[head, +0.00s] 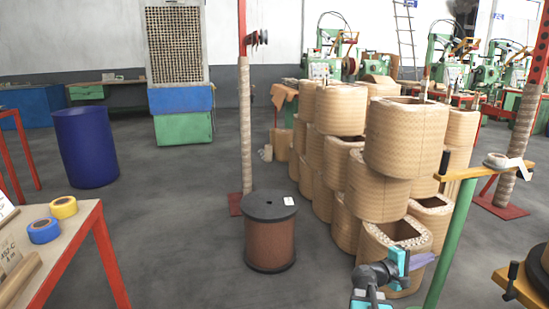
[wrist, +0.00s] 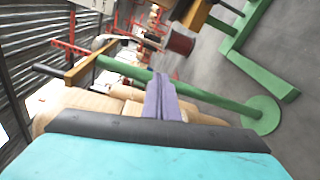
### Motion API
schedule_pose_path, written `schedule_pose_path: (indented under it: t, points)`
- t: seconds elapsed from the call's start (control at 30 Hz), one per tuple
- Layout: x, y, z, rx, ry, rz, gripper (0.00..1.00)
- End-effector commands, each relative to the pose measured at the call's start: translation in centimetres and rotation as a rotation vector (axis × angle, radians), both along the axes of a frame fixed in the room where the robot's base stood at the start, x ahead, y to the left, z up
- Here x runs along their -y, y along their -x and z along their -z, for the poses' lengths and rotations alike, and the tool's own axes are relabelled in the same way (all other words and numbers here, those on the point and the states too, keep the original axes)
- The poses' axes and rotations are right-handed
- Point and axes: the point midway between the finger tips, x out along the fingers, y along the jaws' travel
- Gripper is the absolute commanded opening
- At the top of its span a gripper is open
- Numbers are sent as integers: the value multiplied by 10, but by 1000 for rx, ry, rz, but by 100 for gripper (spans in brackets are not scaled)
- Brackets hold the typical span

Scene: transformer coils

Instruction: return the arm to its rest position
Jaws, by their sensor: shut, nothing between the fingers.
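My gripper (head: 424,261) shows at the lower right of the head view, at the end of my grey and turquoise arm. Its purple fingers are shut with nothing between them. In the wrist view the closed fingers (wrist: 161,98) point away from the camera over the turquoise wrist housing. In the head view the gripper is in front of the lower coils and left of a green post. I cannot tell whether it touches either.
Stacked tan coils (head: 402,137) stand behind my arm. A green post (head: 452,240) with a yellow bar is close on the right. A brown spool (head: 270,235) stands on the floor; a table (head: 70,250) with tape rolls is at left. Open floor lies between them.

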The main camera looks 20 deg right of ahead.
Motion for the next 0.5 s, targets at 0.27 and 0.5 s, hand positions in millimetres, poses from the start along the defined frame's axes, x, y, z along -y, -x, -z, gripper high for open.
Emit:
schedule_pose_path:
  t: [0.27, 0.5]
  points:
    - [-58, -36, 24, -45, -107, -86, 0]
    - [-113, -49, 61, -75, -236, -128, 0]
